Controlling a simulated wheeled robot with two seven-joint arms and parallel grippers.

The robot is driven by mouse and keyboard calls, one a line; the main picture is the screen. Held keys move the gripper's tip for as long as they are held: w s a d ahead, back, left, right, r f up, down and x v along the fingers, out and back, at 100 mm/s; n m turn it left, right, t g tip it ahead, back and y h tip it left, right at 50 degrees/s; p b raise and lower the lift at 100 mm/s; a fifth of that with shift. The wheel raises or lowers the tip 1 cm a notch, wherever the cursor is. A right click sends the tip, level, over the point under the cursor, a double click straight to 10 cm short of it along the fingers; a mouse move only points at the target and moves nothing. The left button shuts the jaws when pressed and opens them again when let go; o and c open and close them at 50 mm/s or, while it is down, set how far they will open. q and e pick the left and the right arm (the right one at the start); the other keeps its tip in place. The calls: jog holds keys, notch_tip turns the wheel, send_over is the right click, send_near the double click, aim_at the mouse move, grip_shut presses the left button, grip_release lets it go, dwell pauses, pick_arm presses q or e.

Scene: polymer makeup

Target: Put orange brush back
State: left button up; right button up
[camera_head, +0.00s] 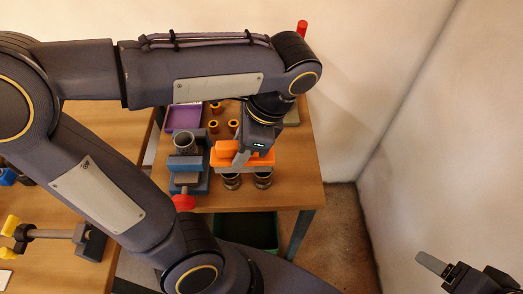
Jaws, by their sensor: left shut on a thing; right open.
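My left gripper (243,157) reaches over the small wooden table from above, its fingers pointing down. It is shut on the orange brush (228,155), which lies level, with a pale strip along its underside. The brush is above or at the back of two short metal cylinders (232,182); I cannot tell whether it touches anything below. My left wrist hides part of the brush. My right gripper (438,268) is at the lower right corner, open and empty, away from the table, with only part of it in view.
A blue vise (188,183) with a red knob stands left of the brush, close to it. A purple tray (184,117) and several orange-topped cylinders (213,125) are behind. A dark green bin (250,232) is below the table (300,160). Walls close off the right.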

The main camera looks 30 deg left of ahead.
pick_arm(q)
jog(key=shift+w+a+f+p, duration=0.1)
jog(key=shift+w+a+f, duration=0.4)
jog(key=shift+w+f, duration=1.7)
jog(key=shift+w+a+f+p, duration=0.1)
jog(key=shift+w+a+f, duration=0.45)
jog(key=shift+w+f, duration=1.65)
jog(key=shift+w+a+f+p, duration=0.1)
jog(key=shift+w+a+f, duration=0.4)
jog(key=shift+w+f, duration=1.7)
jog(key=shift+w+r, duration=0.1)
jog(key=o, duration=1.1)
